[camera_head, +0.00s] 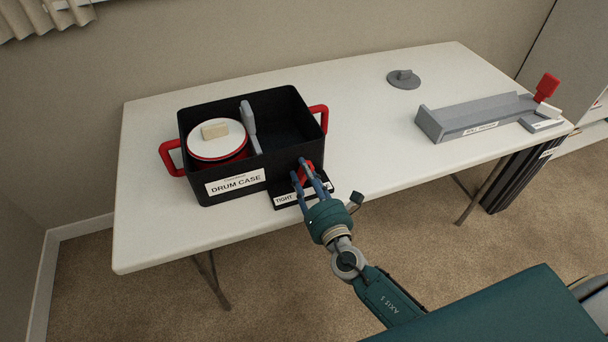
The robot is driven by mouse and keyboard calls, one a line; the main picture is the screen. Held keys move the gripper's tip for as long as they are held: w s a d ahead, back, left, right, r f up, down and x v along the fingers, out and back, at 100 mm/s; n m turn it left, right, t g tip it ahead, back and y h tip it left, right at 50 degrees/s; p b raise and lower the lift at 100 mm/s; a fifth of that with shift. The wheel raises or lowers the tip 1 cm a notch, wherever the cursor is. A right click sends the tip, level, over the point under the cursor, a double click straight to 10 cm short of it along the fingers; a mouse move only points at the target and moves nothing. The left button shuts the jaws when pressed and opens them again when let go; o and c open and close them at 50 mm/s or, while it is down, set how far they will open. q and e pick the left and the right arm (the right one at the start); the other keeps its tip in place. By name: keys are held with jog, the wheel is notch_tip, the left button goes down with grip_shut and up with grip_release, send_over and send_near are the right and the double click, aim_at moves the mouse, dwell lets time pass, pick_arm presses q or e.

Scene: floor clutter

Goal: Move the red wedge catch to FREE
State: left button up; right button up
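The red wedge catch (306,174) stands on a small black plate at the front right of the black drum case (193,118). A white label reading TIGHT (285,199) shows at the plate's left. The lettering at the plate's right is partly hidden by my fingers. My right gripper (302,172) reaches in from the lower right, its blue fingers on either side of the catch. The fingers hide part of the catch, and I cannot tell whether they press on it. My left gripper is not in view.
The case holds a white-topped red drum (217,139) and a grey upright piece (249,126). It has red side handles. A grey tray (477,116) with a red paddle (546,86) and a grey disc (403,79) stand at right. The white table (370,140) is clear between.

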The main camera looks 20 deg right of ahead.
jog(key=shift+o, duration=0.9)
jog(key=shift+d, duration=0.1)
jog(key=shift+s+f, duration=0.1)
jog(key=shift+s, duration=0.15)
jog(key=s, duration=1.1)
jog(key=shift+s+d, duration=0.25)
jog(key=shift+d, duration=0.05)
